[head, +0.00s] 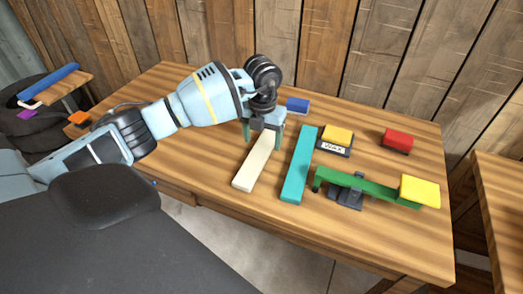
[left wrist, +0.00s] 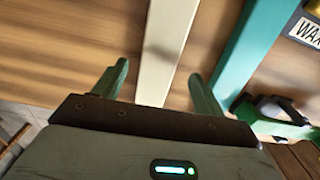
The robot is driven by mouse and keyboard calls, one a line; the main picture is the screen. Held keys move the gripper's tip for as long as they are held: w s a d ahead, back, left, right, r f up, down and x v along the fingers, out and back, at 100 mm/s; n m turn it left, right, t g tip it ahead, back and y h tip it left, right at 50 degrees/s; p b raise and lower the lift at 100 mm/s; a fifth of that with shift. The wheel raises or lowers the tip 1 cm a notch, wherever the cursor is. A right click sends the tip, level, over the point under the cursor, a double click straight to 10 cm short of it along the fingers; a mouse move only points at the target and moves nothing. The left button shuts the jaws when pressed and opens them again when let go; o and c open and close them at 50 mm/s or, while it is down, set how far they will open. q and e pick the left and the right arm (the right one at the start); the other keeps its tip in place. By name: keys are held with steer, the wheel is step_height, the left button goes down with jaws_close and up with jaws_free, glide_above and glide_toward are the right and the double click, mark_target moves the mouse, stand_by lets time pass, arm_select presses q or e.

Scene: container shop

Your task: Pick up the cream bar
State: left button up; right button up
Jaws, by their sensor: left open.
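The cream bar (head: 255,165) lies flat on the wooden table, running from near the front edge toward the back. My left gripper (head: 263,138) is over its far part, pointing down. In the left wrist view the gripper (left wrist: 160,85) is open, with one green finger on each side of the cream bar (left wrist: 165,50). There is a gap between the bar and each finger. The fingers' height over the table is hard to tell. My right gripper is not in view.
A teal bar (head: 299,165) lies close to the right of the cream bar. A green balance beam (head: 365,186) carries a yellow block (head: 420,191). A yellow block (head: 338,134) sits by a WAX label (head: 333,148). Red (head: 397,141) and blue (head: 298,105) blocks lie farther back.

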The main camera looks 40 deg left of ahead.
mark_target(262, 151)
arm_select(q)
steer(key=shift+a+f, duration=0.1)
steer(key=shift+f, duration=1.35)
steer(key=c, duration=1.2)
